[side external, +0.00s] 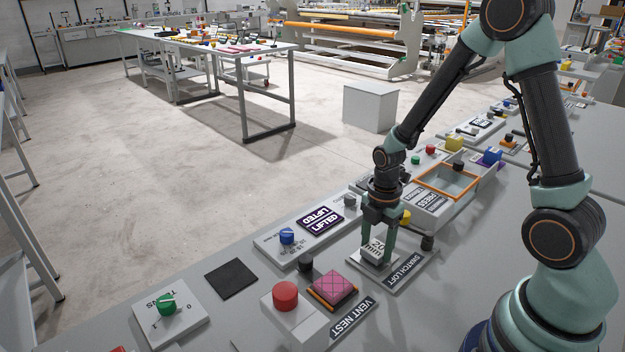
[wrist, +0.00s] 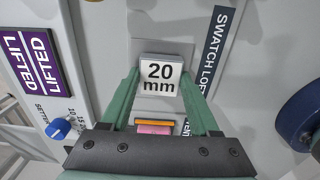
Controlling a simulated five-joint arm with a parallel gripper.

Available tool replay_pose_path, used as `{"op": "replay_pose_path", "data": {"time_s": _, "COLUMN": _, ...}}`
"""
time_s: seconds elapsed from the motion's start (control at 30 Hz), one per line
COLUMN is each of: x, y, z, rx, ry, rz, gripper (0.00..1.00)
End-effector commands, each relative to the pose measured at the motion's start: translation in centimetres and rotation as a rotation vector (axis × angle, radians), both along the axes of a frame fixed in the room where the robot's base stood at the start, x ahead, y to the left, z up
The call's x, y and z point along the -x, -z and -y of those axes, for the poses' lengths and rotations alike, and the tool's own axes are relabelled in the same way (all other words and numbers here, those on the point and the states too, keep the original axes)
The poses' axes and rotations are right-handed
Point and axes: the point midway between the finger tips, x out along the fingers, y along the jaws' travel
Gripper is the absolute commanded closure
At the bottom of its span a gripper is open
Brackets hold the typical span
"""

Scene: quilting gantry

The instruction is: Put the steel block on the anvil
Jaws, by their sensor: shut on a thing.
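The steel block (side external: 376,251) is a small silver block with a white top marked "20 mm"; it also shows in the wrist view (wrist: 160,76). My gripper (side external: 378,261) is shut on it, one green finger on each side, pointing down. The block is over the grey plate (side external: 423,257) labelled SWATCH LOFT; I cannot tell whether it touches it. In the wrist view my gripper (wrist: 161,88) has the block between its fingertips. No part is marked as the anvil, and the surface under the block is hidden.
A pink quilted block (side external: 332,287) sits at VENT NEST, near a red button (side external: 286,295). A LIFTED sign (side external: 321,219) and blue knob (side external: 287,236) stand left. A black square pad (side external: 232,279) lies further left. An orange-rimmed tray (side external: 449,184) is behind.

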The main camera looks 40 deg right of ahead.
Motion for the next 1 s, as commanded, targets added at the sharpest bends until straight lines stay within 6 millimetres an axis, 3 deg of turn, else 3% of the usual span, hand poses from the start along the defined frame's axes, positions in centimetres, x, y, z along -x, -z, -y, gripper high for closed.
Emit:
{"op": "replay_pose_path", "data": {"time_s": 0.47, "x": -0.07, "y": 0.67, "z": 0.01, "rx": 0.000, "ry": 0.000, "rz": 0.002, "gripper": 1.00}}
{"op": "replay_pose_path", "data": {"time_s": 0.5, "x": -0.05, "y": 0.65, "z": 0.01, "rx": 0.000, "ry": 0.000, "rz": 0.001, "gripper": 0.23}}
{"op": "replay_pose_path", "data": {"time_s": 0.53, "x": -0.05, "y": 0.64, "z": 0.01, "rx": 0.000, "ry": 0.000, "rz": 0.002, "gripper": 0.11}}
{"op": "replay_pose_path", "data": {"time_s": 1.0, "x": -0.10, "y": -0.12, "z": 0.02, "rx": 0.001, "ry": 0.000, "rz": 0.004, "gripper": 0.08}}
